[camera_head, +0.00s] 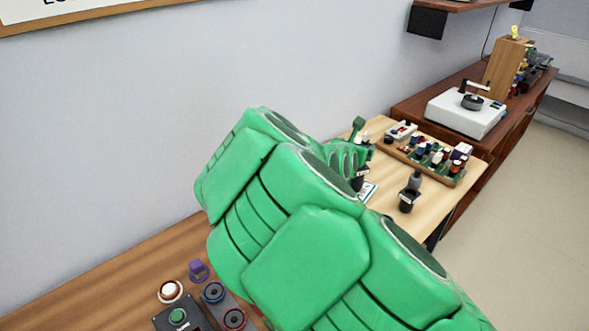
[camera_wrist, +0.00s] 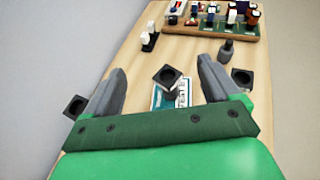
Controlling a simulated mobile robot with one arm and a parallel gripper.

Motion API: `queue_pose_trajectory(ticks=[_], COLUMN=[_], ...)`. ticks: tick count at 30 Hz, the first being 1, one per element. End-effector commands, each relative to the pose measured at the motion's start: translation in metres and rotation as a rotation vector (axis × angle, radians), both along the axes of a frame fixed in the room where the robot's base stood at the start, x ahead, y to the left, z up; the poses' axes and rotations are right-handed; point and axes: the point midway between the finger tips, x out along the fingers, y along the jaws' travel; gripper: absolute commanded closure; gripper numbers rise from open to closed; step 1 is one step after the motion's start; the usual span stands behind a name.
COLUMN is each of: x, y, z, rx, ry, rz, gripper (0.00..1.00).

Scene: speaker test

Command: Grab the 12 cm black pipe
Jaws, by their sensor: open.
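My gripper (camera_wrist: 161,66) is open, with its two grey fingers apart and nothing held. In the wrist view a black piece with a square, hollow top (camera_wrist: 172,77) shows between and below the fingers, beside a printed card. A second black hollow-topped piece (camera_wrist: 242,77) is partly behind the right finger, and a third (camera_wrist: 75,104) is left of the left finger. I cannot tell which is the 12 cm pipe. In the head view a black piece (camera_head: 408,201) stands on the light table right of my gripper, which my green arm mostly hides.
The light wooden table (camera_head: 451,201) carries a board of small coloured parts (camera_head: 388,145), a printed card (camera_wrist: 165,101), a dark grey bottle-shaped piece (camera_wrist: 227,51) and a small black-and-white item (camera_wrist: 150,38). A white turntable (camera_head: 466,116) stands on the shelf behind.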

Motion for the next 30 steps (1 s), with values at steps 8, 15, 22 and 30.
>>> queue_pose_trajectory(ticks=[8,15,22,30], x=[-0.011,-0.024,-0.018,0.027], y=[-0.004,0.015,0.085,0.148], z=[-0.048,-0.097,-0.127,-0.083], rx=[0.326,0.722,1.371,2.014], ry=[0.062,0.142,0.258,0.341], rz=[-0.187,-0.397,-0.676,-0.853], gripper=[0.11,0.11,0.11,0.11])
